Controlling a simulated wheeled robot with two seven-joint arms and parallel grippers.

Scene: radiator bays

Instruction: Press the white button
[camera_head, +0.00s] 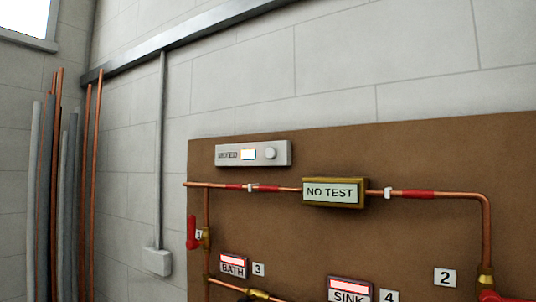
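The white button (270,153) is a small round knob at the right end of a pale grey panel (224,155) on the brown board. A lit whitish window (248,155) sits left of the button on the same panel, next to small lettering that is hard to read. Neither of my grippers shows in this view, and nothing touches the button.
The brown board (420,160) carries copper pipes (455,194), a "NO TEST" display (333,192), a red-handled valve (191,232), and "BATH" (233,266) and "SINK" (349,291) signs. Tall pipes (94,190) lean at the left. A grey box (156,261) is on the wall.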

